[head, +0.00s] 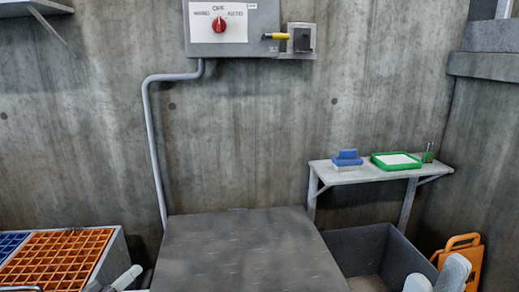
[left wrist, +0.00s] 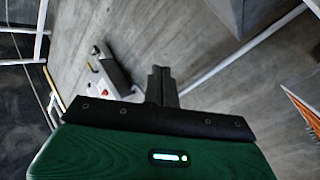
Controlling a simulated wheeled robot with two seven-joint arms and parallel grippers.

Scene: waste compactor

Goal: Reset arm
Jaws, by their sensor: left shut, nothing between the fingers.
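My left gripper (left wrist: 163,84) shows in the left wrist view, with its two dark fingers together and nothing between them. It points toward the concrete wall. In the head view only pale rounded parts of my arms show at the bottom edge, and no fingers can be made out there. My right gripper is not seen. A grey control box (head: 259,34) is on the wall in the head view, with a red selector knob (head: 219,25) on a white plate marked OFF and AUTO. A yellow handle (head: 277,36) sits at its right.
A dark flat surface (head: 245,255) fills the lower middle. An orange grid (head: 58,262) lies at the lower left. A wall shelf (head: 345,176) holds a blue object (head: 347,158) and a green tray (head: 376,166). A dark open bin (head: 345,246) and orange panel (head: 462,250) stand lower right.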

